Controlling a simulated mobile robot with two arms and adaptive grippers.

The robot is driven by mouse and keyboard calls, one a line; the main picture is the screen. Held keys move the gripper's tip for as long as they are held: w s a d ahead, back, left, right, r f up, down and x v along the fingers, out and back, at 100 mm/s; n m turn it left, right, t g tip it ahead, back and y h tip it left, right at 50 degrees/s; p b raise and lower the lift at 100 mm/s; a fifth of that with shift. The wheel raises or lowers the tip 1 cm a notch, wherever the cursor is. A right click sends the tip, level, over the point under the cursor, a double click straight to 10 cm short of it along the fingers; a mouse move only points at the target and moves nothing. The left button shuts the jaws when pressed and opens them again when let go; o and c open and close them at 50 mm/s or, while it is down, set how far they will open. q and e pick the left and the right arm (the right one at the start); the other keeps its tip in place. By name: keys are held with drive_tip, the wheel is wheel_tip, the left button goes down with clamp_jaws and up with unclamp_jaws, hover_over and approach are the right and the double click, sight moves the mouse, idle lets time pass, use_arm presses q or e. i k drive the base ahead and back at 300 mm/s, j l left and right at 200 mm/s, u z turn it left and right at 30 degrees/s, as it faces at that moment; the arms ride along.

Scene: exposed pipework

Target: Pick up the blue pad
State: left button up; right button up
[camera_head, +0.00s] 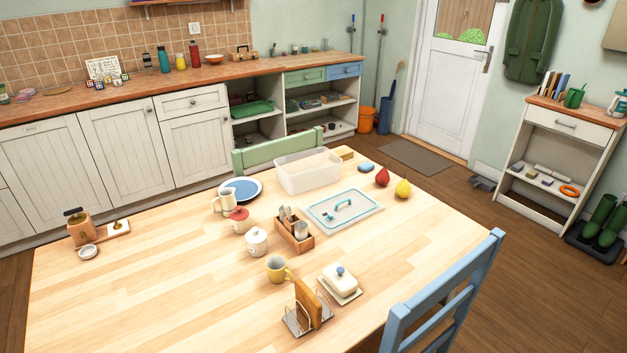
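Nothing covers the pad. Neither of my grippers shows in the head view.
A blue chair (445,295) and a green chair (278,150) stand at the table. The table's left part is mostly clear.

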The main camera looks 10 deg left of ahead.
sight(366, 167)
drive_tip(key=i+l+z, duration=0.1)
drive_tip(key=l+z, duration=0.25)
drive_tip(key=i+l+z, duration=0.35)
drive_tip(key=i+l, duration=0.15)
drive_tip(key=l, duration=0.15)
drive_tip(key=i+l+z, duration=0.3)
drive_tip(key=i+l, duration=0.25)
drive_tip(key=i+l+z, duration=0.35)
drive_tip(key=i, duration=0.2)
